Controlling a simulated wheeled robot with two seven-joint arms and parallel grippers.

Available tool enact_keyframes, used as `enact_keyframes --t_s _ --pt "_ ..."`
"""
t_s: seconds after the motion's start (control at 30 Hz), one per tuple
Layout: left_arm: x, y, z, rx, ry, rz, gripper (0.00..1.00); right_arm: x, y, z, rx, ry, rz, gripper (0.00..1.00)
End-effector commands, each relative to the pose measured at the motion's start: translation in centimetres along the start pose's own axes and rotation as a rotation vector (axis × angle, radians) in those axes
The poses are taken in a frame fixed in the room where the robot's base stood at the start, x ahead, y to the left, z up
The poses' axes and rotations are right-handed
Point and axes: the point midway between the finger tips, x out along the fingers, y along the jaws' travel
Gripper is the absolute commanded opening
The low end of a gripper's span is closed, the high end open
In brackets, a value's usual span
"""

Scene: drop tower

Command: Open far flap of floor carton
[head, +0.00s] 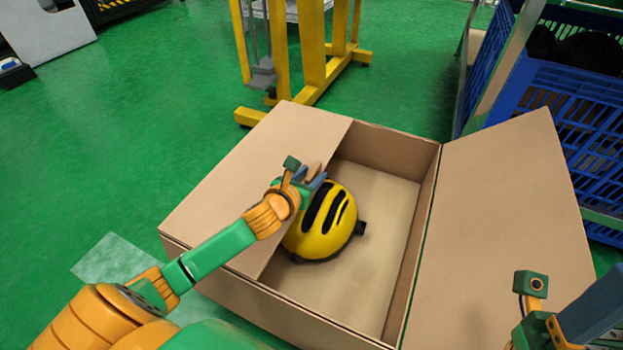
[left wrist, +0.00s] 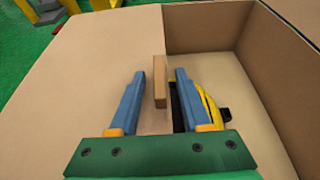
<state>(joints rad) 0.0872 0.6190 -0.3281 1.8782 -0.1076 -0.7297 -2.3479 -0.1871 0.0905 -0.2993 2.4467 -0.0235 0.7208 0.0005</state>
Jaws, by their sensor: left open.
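An open brown carton (head: 395,158) stands on the green floor. Its left flap (head: 262,150) lies closed over the left part of the opening; its right flap (head: 512,215) is folded outward. A small upright brown tab (left wrist: 160,80) stands at the left flap's inner edge. My left gripper (head: 316,176) is over that edge, open, with its two blue fingers on either side of the tab. A yellow helmet with black stripes (head: 325,225) lies inside the carton, partly hidden by the flap and gripper. My right gripper (head: 590,308) shows only partly at lower right; its fingertips are unclear.
A yellow metal frame (head: 313,50) stands behind the carton. A blue crate (head: 560,95) on a rack stands at the upper right, close to the right flap. A grey-white box (head: 45,30) is far back left.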

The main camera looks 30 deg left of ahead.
Motion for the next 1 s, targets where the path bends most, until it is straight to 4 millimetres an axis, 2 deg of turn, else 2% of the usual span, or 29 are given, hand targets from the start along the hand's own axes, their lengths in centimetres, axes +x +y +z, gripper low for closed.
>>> enact_keyframes --t_s 0.23,0.27,0.43,1.0 --pt "0.16 0.0 0.09 0.001 0.0 0.0 0.47 0.05 0.02 -0.07 0.001 0.007 0.0 0.5" --pt "0.16 0.0 0.09 0.001 0.0 0.0 0.45 0.05 0.02 -0.07 0.001 0.006 0.0 0.5" --pt "0.15 0.01 0.08 0.001 0.0 0.0 0.0 0.05 0.01 -0.06 0.001 0.006 0.0 0.5" --pt "0.14 0.0 0.08 0.001 0.0 0.0 0.0 0.05 0.0 -0.06 0.001 0.006 0.0 0.5"
